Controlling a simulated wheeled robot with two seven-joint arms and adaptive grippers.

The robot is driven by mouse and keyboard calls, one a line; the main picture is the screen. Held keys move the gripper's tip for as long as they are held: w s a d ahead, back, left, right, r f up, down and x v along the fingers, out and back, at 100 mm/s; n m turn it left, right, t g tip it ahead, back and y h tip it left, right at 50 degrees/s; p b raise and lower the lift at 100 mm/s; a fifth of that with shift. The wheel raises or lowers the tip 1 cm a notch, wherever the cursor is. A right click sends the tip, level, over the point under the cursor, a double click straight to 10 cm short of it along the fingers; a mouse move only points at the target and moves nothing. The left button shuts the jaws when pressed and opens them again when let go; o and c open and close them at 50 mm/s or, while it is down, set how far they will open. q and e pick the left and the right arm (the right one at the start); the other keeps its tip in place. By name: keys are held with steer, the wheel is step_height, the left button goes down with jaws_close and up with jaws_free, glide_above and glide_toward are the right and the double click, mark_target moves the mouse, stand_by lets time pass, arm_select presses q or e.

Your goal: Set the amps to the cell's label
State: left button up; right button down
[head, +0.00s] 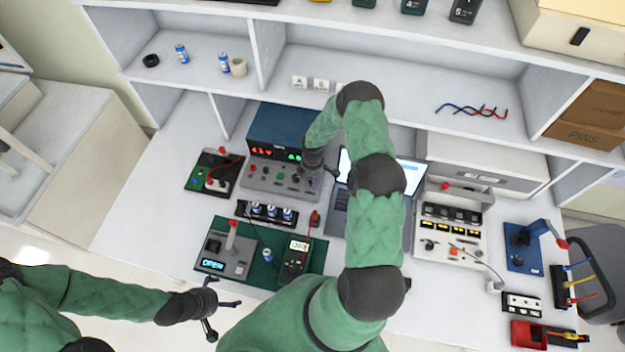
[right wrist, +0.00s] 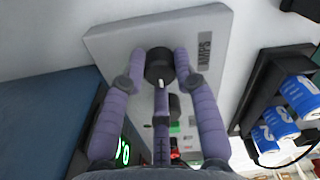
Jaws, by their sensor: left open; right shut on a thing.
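The power supply (head: 285,130) stands at the back with red and green digits, too small to read. Its sloped grey panel (head: 262,175) carries several small knobs. In the right wrist view the black AMPS knob (right wrist: 160,66) sits beside the AMPS label (right wrist: 205,48). My right gripper (right wrist: 160,78) is shut on this knob; in the head view the gripper (head: 318,172) is at the panel's right end. A blue cell (head: 267,254) stands on the green mat; its label is unreadable here. My left gripper (head: 218,306) is open and empty, in front of the bench.
A black holder (head: 266,213) with several blue cells stands in front of the supply. A tester (head: 226,252) reading OPEN and a meter (head: 297,258) sit on the green mat (head: 262,276). A laptop (head: 340,205) is partly hidden behind my right arm.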

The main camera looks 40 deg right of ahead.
steer(key=m+b, duration=0.5)
steer(key=b, duration=0.1)
steer(key=shift+f+m, duration=0.2)
steer(key=shift+m, duration=0.2)
steer(key=shift+s+r+m+b, duration=0.1)
steer(key=shift+m+b, duration=2.1)
steer(key=shift+m, duration=0.3)
steer(key=c, duration=0.9)
jaws_free()
steer(key=shift+c, duration=0.2)
steer(key=shift+r, duration=0.1)
steer(key=shift+r, duration=0.45)
step_height(320, 180, up, 11)
